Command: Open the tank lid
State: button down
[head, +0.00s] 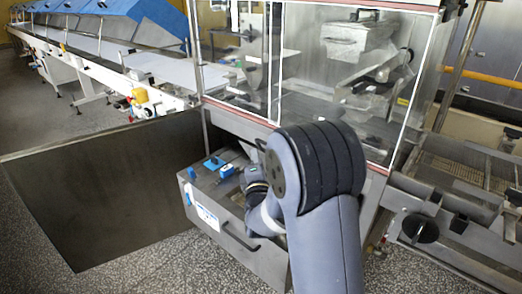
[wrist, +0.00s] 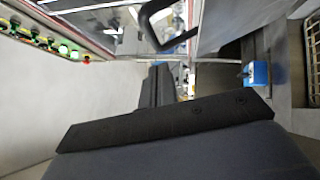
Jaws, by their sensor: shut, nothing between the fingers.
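The tank (head: 215,205) is a grey metal box low in front of the enclosed machine, in the head view. Its top looks closed, and two blue fittings (head: 227,171) stand on it. A black bar handle (head: 240,240) is on its front face. My arm covers the tank's right part. My gripper (wrist: 165,72) shows in the wrist view as dark fingers, shut and empty. In the head view the arm's end is over or beside the tank top and the fingertips are hidden. A black handle (wrist: 160,20) and a blue fitting (wrist: 257,73) also show in the wrist view, apart from the fingers.
A glazed machine cabinet (head: 340,60) rises right behind the tank. A conveyor (head: 110,65) with blue covers runs at the back left. A metal frame (head: 430,200) stands at right.

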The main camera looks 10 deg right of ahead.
jog(key=shift+w+d+r, duration=0.2)
jog(key=shift+w+d, duration=0.15)
jog(key=shift+d, duration=0.15)
jog(key=shift+w+d+r, duration=0.2)
jog(key=shift+w+d, duration=0.1)
jog(key=shift+d, duration=0.2)
jog(key=w+d+r+p, duration=0.1)
jog(key=w+d+r+m+g+p, duration=0.1)
jog(key=d, duration=0.1)
jog(key=w+d+r+m+g+p, duration=0.1)
jog(key=d, duration=0.1)
jog(key=shift+w+r, duration=0.2)
jog(key=shift+r, duration=0.15)
jog(key=w+d+r+m+g, duration=0.1)
jog(key=w+d, duration=0.3)
jog(key=d, duration=0.1)
jog(key=shift+w+d, duration=0.2)
jog(key=shift+d, duration=0.2)
jog(key=shift+b, duration=0.35)
